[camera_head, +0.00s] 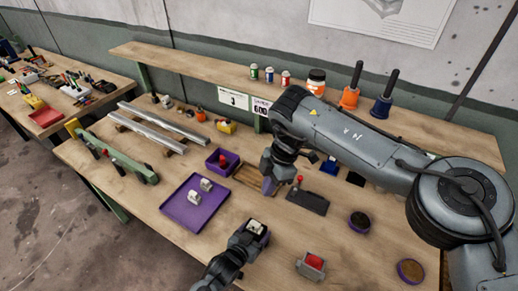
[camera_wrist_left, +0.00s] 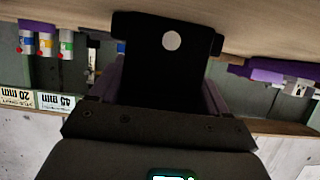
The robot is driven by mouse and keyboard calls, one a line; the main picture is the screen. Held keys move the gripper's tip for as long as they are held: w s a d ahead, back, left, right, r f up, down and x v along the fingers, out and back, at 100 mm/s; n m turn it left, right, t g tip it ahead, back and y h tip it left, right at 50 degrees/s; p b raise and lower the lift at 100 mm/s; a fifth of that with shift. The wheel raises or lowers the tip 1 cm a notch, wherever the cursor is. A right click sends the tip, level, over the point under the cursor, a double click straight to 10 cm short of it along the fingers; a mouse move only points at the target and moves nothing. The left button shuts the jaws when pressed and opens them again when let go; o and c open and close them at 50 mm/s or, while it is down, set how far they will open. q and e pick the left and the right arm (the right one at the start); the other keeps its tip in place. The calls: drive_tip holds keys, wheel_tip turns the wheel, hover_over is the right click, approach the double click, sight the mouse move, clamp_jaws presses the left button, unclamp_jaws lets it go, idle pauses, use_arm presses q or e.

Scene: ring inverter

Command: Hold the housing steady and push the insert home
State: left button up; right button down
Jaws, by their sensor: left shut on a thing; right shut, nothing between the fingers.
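My left gripper (camera_head: 256,228) is low in the middle of the head view, shut on a small pale piece (camera_head: 255,226), which I take to be the housing. The piece is too small to tell whether an insert sits in it. In the left wrist view a black part with a pale round spot (camera_wrist_left: 171,40) fills the middle; I cannot tell whether it is the gripper or the held piece. My right gripper (camera_head: 269,186) is shut and empty. It points down over the bench, above and right of the left gripper in the head view, apart from the held piece.
A purple tray (camera_head: 180,214) with two whitish parts (camera_head: 200,189) lies left of the grippers. A purple bin (camera_head: 232,168) stands behind it.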

use_arm(q)
drive_tip(key=o, duration=1.2)
drive_tip(key=shift+o, duration=0.2)
